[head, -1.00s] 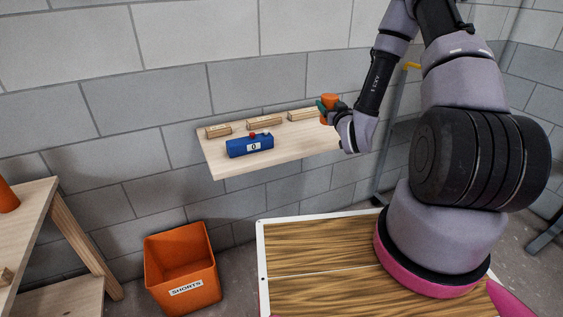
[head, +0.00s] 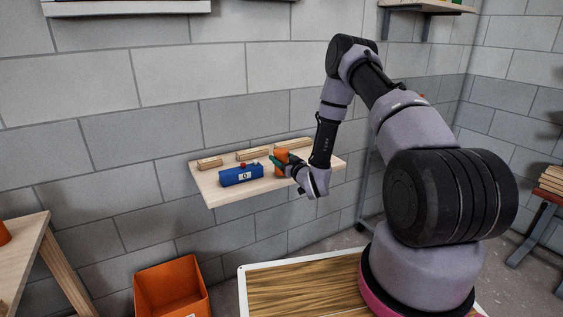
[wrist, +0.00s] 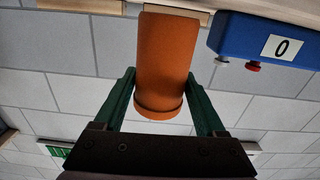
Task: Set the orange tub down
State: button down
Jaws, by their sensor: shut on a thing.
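The orange tub (head: 281,155) is upright over the wooden wall shelf (head: 262,188), to the right of the blue box. In the wrist view the tub (wrist: 165,62) sits between the green fingers of my gripper (wrist: 161,76), which touch it on both sides. In the head view my gripper (head: 280,162) reaches in from the right, shut on the tub. Whether the tub's base touches the shelf cannot be told.
A blue box (head: 241,176) marked 0, with a red button, stands left of the tub. Wooden battens (head: 253,153) lie along the shelf's back. The shelf's right end looks clear. An orange bin (head: 170,290) stands below; a wooden table (head: 20,250) is at left.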

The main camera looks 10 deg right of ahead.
jog(key=shift+f, duration=0.55)
jog(key=shift+f, duration=0.15)
grip_release()
